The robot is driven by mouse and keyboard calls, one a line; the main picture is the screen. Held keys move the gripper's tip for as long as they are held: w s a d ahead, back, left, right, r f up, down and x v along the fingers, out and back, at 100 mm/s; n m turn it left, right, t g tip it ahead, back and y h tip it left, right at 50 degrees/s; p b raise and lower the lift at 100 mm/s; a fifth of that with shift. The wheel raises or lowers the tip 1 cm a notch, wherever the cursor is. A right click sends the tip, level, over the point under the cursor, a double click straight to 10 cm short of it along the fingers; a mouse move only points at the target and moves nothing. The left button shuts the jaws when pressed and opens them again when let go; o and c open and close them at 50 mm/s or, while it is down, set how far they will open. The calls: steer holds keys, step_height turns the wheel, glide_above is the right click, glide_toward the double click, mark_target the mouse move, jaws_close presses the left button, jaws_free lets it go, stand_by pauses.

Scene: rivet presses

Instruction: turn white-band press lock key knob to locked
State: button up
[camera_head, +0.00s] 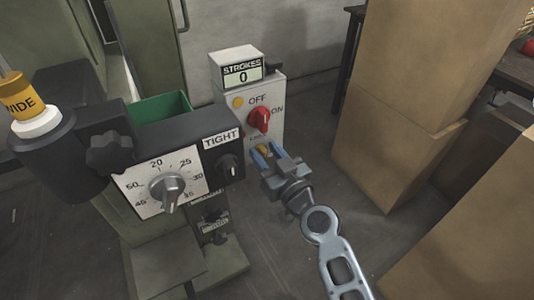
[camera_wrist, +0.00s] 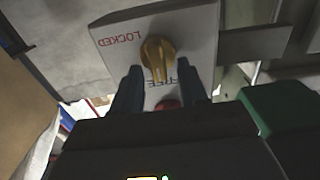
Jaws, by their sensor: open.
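The yellow lock key knob (camera_wrist: 158,58) sits on a pale panel (camera_wrist: 110,54) between the printed word LOCKED on the left and FREE below, both upside down in the wrist view. Its ridge runs roughly up and down in that picture, its lower end close to FREE. In the head view the knob (camera_head: 263,149) is low on the white control box (camera_head: 275,97), mostly hidden by my fingers. My gripper (camera_head: 267,152) is open, with its fingertips to either side of the knob in the wrist view (camera_wrist: 160,72). I cannot tell whether they touch it.
A red OFF/ON knob (camera_head: 259,120) is just above on the same box, under a STROKES counter (camera_head: 241,72) reading 0. The press dial (camera_head: 170,190) and TIGHT knob (camera_head: 229,166) are close on the left. Cardboard boxes (camera_head: 390,150) stand on the right.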

jaws_close()
stand_by(0.3)
steer(key=shift+m, duration=0.3)
steer(key=m, duration=0.1)
steer(key=m+b, duration=0.1)
steer(key=m, duration=0.1)
steer(key=shift+w+d+f+m, duration=0.1)
steer(key=shift+d+f+m, duration=0.1)
steer(key=shift+m, duration=0.1)
steer(key=m, duration=0.4)
steer(key=shift+w+d+f+m+b, duration=0.1)
steer(key=shift+w+d+m+b, duration=0.05)
steer(key=shift+d+m+b, duration=0.2)
steer(key=shift+w+d+f+m, duration=0.1)
steer(key=shift+f+m, duration=0.1)
steer(key=shift+m, duration=1.3)
steer(key=shift+s+a+f+m, duration=0.1)
steer(key=shift+f+m, duration=0.05)
steer(key=shift+m, duration=1.3)
steer(key=shift+w+d+f+m, duration=0.1)
steer(key=shift+f+m, duration=0.1)
steer(key=shift+m, duration=1.3)
